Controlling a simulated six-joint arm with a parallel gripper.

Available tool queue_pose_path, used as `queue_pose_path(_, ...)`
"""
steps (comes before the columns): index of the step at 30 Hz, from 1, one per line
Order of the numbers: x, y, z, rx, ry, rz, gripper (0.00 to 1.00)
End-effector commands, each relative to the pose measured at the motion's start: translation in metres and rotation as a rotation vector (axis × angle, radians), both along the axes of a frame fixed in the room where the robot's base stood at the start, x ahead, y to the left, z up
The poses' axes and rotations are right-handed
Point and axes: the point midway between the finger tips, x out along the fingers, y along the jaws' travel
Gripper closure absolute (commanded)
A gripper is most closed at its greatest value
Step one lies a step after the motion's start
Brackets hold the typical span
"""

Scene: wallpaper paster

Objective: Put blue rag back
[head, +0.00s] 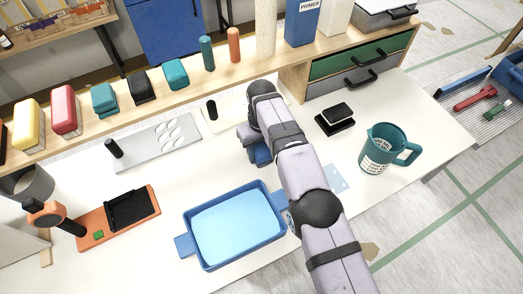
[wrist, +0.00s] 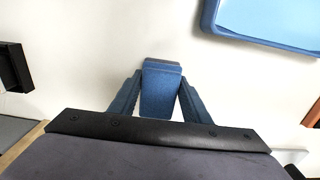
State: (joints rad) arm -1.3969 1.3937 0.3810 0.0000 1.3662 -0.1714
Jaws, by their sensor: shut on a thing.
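The blue rag (wrist: 161,92) is a small folded block between the two blue fingers of my gripper (wrist: 160,78) in the wrist view. The fingers touch its sides, so my gripper is shut on it. In the head view my gripper (head: 258,153) is over the middle of the white table, behind the blue tray, and my arm hides part of it. A blue patch shows under it there, but I cannot tell rag from fingers. Whether the rag touches the table is unclear.
A wooden shelf (head: 185,92) along the back bears yellow, red, teal and black folded blocks and two upright cylinders. A blue tray (head: 272,254) with light blue liquid stands in front. A teal jug (head: 378,155) and a black block (head: 336,113) stand right. An orange board (head: 148,217) lies left.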

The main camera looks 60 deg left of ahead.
Motion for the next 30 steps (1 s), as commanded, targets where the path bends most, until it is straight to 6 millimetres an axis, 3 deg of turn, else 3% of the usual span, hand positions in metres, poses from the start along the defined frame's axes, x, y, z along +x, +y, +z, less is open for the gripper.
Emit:
queue_pose_path(8,0.000,0.000,-0.006,0.000,0.000,0.000,0.80)
queue_pose_path(9,0.000,0.000,-0.006,0.000,0.000,0.000,0.54)
queue_pose_path(11,0.000,0.000,-0.005,0.000,0.000,0.000,0.40)
queue_pose_path(12,0.000,0.000,-0.005,0.000,0.000,0.000,0.38)
queue_pose_path(26,0.000,0.000,-0.002,-0.001,0.000,0.000,0.38)
queue_pose_path(30,0.000,0.001,0.012,0.003,-0.001,0.000,0.38)
